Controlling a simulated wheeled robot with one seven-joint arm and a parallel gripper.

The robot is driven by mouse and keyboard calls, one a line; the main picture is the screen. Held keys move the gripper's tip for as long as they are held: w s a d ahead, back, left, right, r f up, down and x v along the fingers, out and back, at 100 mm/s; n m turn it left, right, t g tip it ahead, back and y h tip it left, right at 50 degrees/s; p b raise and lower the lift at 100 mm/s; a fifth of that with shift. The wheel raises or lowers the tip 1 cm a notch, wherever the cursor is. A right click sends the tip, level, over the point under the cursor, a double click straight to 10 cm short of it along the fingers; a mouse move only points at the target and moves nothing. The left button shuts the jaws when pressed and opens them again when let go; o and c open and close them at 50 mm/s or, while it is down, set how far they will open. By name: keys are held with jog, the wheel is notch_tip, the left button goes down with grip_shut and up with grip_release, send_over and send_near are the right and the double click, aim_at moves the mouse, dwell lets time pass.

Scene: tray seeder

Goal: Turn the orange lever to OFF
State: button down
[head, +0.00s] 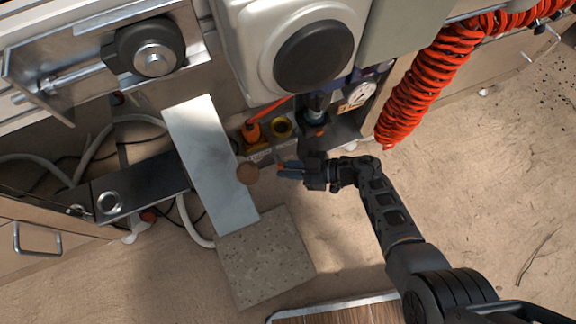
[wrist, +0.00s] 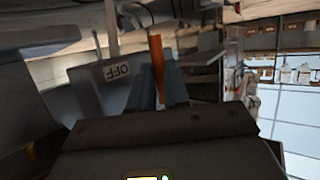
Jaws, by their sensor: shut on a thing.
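The orange lever (wrist: 156,52) stands between my two blue-grey fingers in the wrist view. My gripper (wrist: 160,85) is shut on it, and the lever's end sticks out beyond the fingertips. A white OFF label (wrist: 117,71) is on a grey surface just left of the fingers, upside down in this view. In the head view my gripper (head: 289,169) reaches left toward the front of the machine, with a small bit of orange at its fingertips. The lever's lower part is hidden by the fingers.
A brown round knob (head: 248,173) and a tilted metal plate (head: 210,160) are left of my gripper. A coiled red hose (head: 425,85) hangs at right. Floor in front is partly clear.

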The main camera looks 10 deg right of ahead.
jog(key=c, duration=1.4)
grip_release()
jog(key=shift+d, duration=0.1)
jog(key=p+v, duration=0.2)
jog(key=v, duration=0.5)
jog(key=shift+d+p, duration=0.3)
jog(key=shift+p, duration=0.1)
jog(key=shift+s+r, duration=0.15)
